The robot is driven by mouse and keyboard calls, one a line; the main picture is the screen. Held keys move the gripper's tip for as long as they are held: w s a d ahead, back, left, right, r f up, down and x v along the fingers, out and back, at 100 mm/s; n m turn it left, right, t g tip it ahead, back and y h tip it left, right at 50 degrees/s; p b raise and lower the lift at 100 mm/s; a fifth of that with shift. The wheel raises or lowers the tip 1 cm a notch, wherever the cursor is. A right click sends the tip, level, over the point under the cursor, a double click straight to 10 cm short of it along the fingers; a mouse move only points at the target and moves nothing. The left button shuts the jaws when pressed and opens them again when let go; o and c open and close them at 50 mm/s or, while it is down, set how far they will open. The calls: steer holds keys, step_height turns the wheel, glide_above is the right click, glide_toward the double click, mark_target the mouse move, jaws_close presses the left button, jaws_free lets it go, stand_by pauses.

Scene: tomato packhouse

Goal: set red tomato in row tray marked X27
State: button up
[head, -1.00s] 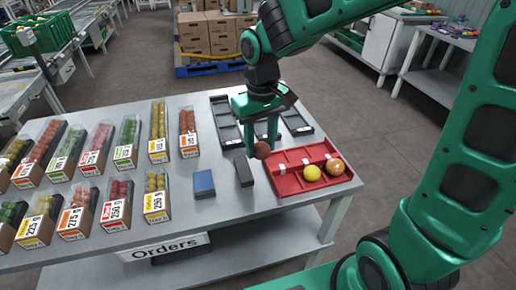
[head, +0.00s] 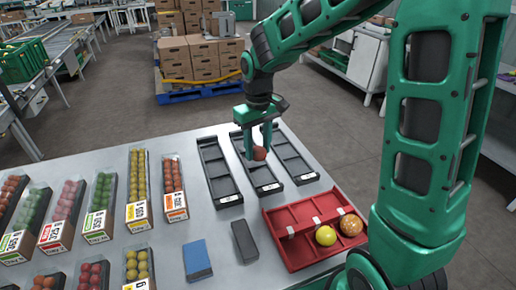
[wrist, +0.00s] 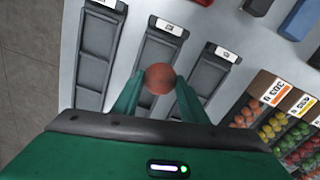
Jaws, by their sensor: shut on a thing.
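A red tomato (head: 260,154) is held between the fingertips of my gripper (head: 259,148), which is shut on it. In the wrist view the tomato (wrist: 159,78) sits between the two green fingers (wrist: 158,95). It is above the middle one of three dark row trays; the gap beneath it is hard to judge. The left tray (head: 220,172), middle tray (head: 262,173) and right tray (head: 297,161) show no tomatoes in their visible compartments. Each has a white label at its near end, but the print is too small to read. My gripper hides part of the middle tray.
A red divided tray (head: 275,222) at the table's right holds a yellow tomato (head: 326,236) and an orange one (head: 350,225). A blue block (head: 197,260) and a dark block (head: 244,241) lie nearby. Labelled packs of tomatoes, such as one (head: 174,190), stand left.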

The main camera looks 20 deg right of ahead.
steer(key=shift+d+f, duration=0.2)
steer(key=shift+f, duration=0.55)
steer(key=shift+d+f, duration=0.2)
steer(key=shift+f, duration=0.6)
steer(key=shift+d+f, duration=0.2)
steer(key=shift+f, duration=1.45)
steer(key=o, duration=0.5)
steer(key=shift+o, duration=0.2)
steer(key=shift+r, duration=0.15)
steer(key=shift+r, duration=1.6)
